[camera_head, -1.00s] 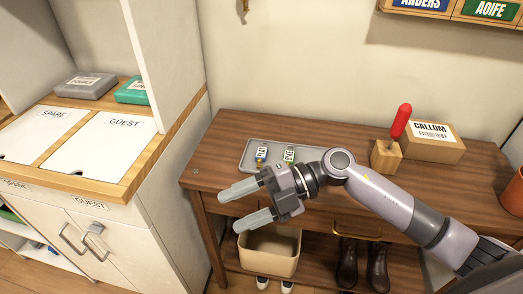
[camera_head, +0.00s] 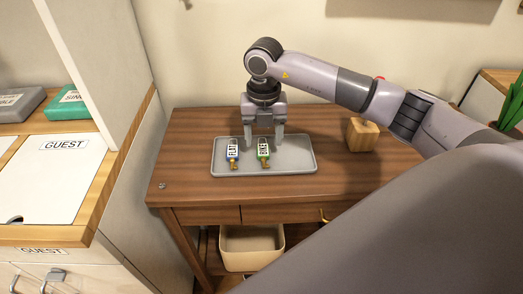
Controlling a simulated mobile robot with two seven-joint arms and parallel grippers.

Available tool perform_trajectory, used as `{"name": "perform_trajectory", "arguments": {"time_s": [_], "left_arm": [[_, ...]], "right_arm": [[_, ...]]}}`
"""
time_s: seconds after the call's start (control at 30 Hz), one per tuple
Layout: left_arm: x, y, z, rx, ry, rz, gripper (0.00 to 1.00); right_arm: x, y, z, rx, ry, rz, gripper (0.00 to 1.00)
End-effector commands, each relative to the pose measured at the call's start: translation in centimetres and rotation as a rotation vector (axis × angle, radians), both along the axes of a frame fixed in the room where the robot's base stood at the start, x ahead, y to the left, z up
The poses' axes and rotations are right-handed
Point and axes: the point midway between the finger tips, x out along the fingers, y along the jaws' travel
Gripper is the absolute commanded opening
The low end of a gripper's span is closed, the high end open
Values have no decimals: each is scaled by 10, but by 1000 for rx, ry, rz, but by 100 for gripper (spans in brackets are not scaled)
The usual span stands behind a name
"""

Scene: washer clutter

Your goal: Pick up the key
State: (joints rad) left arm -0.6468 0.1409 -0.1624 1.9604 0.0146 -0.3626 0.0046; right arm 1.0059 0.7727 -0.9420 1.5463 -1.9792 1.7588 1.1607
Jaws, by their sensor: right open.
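Two tagged keys lie on a grey tray (camera_head: 300,160) on the wooden table. The key with the blue tag reading FLAT (camera_head: 232,151) is on the left. The key with the green tag reading BIKE (camera_head: 263,149) is to its right. My right gripper (camera_head: 264,145) points down over the tray, open and empty. Its fingers are spread to either side of the BIKE tag, and the left finger comes down between the two tags. I cannot tell how high the fingertips are above the tray. My left gripper is not in view.
A wooden block (camera_head: 361,134) stands on the table right of the tray, under my right arm. A cabinet with a GUEST panel (camera_head: 58,170) stands at the left. A beige bin (camera_head: 250,245) is below the table. The table's left end is mostly clear.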

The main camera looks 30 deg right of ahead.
Motion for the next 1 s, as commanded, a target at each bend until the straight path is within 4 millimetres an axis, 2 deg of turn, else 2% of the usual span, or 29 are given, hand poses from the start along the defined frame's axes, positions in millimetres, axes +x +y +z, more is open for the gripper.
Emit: {"name": "perform_trajectory", "arguments": {"time_s": [0.1,0.2,0.47,0.53,0.67,1.0], "left_arm": [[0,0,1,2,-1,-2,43],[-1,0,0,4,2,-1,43],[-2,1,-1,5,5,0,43],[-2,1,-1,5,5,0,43],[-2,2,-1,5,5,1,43],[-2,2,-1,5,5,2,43]], "right_arm": [[-1,1,-20,2,3,2,62],[-1,1,-30,2,1,1,62],[-1,1,-34,3,1,2,62],[-1,1,-34,3,1,2,45],[-1,1,-33,3,1,2,3],[-1,1,-31,3,-1,2,2]]}}
